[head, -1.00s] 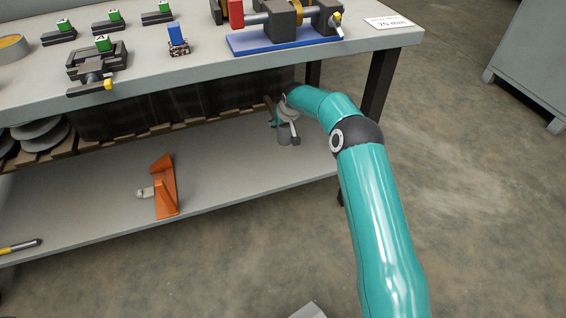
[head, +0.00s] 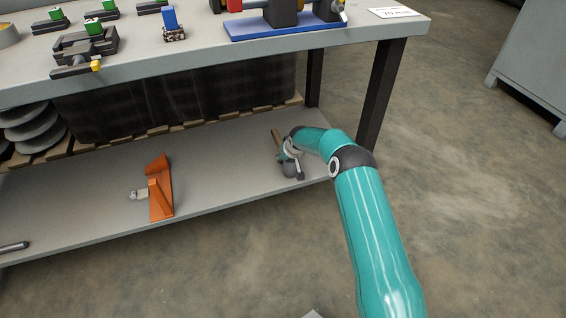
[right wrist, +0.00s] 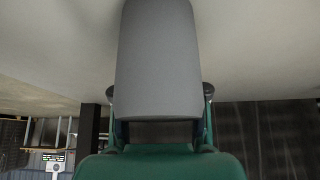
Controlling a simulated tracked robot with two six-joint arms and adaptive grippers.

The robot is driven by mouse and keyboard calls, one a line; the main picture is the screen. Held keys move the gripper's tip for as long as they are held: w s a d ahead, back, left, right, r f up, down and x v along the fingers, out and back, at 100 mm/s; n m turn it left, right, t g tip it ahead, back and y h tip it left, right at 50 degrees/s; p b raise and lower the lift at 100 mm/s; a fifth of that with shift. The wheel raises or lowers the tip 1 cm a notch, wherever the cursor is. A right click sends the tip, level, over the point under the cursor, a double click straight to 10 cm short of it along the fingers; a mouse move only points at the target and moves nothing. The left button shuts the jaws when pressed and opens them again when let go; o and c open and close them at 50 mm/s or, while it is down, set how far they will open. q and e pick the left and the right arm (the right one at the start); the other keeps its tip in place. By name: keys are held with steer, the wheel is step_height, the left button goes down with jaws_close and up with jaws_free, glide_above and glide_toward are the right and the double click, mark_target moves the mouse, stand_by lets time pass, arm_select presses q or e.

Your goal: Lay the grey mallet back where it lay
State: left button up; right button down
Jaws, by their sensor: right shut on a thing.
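The grey mallet (right wrist: 157,55) fills the upper middle of the right wrist view as a big grey block. My right gripper (right wrist: 160,105) is shut on it, with a finger on either side. In the head view, my right gripper (head: 290,152) is low over the right end of the lower shelf (head: 225,185). The mallet's brown handle (head: 277,139) sticks up and left from it. Whether the mallet touches the shelf cannot be told. My left gripper is not in view.
An orange bracket (head: 160,190) stands on the shelf to the left. A pallet with a dark crate (head: 180,100) is behind. The bench top (head: 200,60) is above the shelf and a dark leg (head: 382,95) is at its right. The shelf between bracket and gripper is clear.

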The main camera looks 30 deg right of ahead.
steer(key=c, duration=0.6)
jaws_free()
steer(key=shift+f, duration=0.1)
steer(key=shift+o, duration=0.2)
